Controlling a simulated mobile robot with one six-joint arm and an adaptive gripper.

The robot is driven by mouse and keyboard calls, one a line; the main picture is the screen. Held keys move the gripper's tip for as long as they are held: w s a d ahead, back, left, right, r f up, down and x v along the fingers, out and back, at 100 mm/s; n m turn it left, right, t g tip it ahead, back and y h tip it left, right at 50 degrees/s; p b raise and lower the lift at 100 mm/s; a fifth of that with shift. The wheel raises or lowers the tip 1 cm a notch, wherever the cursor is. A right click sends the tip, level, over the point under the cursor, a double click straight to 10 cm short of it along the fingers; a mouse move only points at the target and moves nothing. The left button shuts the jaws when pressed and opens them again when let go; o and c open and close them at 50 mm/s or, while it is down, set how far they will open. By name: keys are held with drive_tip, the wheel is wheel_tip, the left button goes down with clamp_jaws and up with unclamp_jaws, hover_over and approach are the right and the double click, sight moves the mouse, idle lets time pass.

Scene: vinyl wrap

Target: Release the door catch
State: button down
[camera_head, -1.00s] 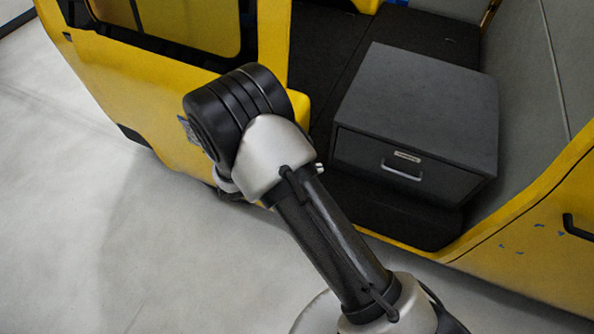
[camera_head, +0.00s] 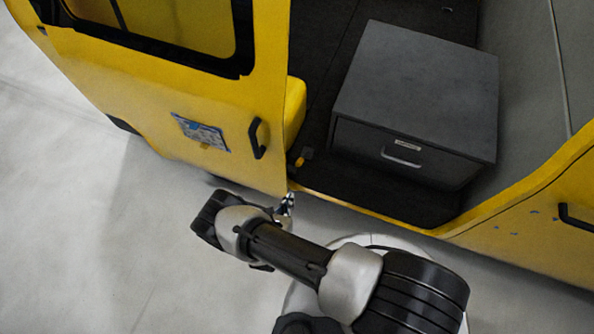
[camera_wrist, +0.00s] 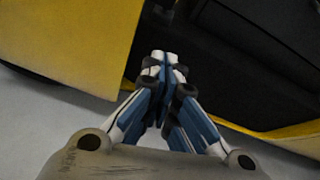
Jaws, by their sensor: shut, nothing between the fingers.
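The yellow vehicle door (camera_head: 220,115), with a black handle (camera_head: 257,138), stands at the left of the doorway; its lower corner also shows in the wrist view (camera_wrist: 70,40). A small yellow piece with a dark base (camera_head: 304,157) sits on the doorway floor just right of the door's edge; it may be the door catch, but it is too small to tell. My gripper (camera_head: 289,198) is at the door's lower right corner, below that piece in the picture. In the wrist view my gripper (camera_wrist: 163,57) is shut and empty, its fingertips over the dark doorway. Whether it touches anything is unclear.
A dark grey drawer box (camera_head: 415,90) with a metal handle stands inside the doorway. The yellow sill (camera_head: 370,215) runs along the doorway's lower edge. A yellow panel with a black handle (camera_head: 577,217) is at the right. The grey floor (camera_head: 80,210) at the left is clear.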

idle(0.3)
drive_tip(key=b, duration=0.1)
approach(303, 158)
drive_tip(key=shift+w+d+f, duration=0.1)
drive_tip(key=shift+w+f, duration=0.15)
drive_tip(key=shift+f, duration=0.7)
drive_tip(key=shift+w+d+f, duration=0.1)
drive_tip(key=shift+w+f, duration=0.15)
drive_tip(key=shift+f, duration=0.7)
drive_tip(key=shift+w+d+f, duration=0.15)
drive_tip(key=shift+w+f, duration=0.15)
drive_tip(key=shift+f, duration=0.65)
drive_tip(key=shift+a, duration=0.1)
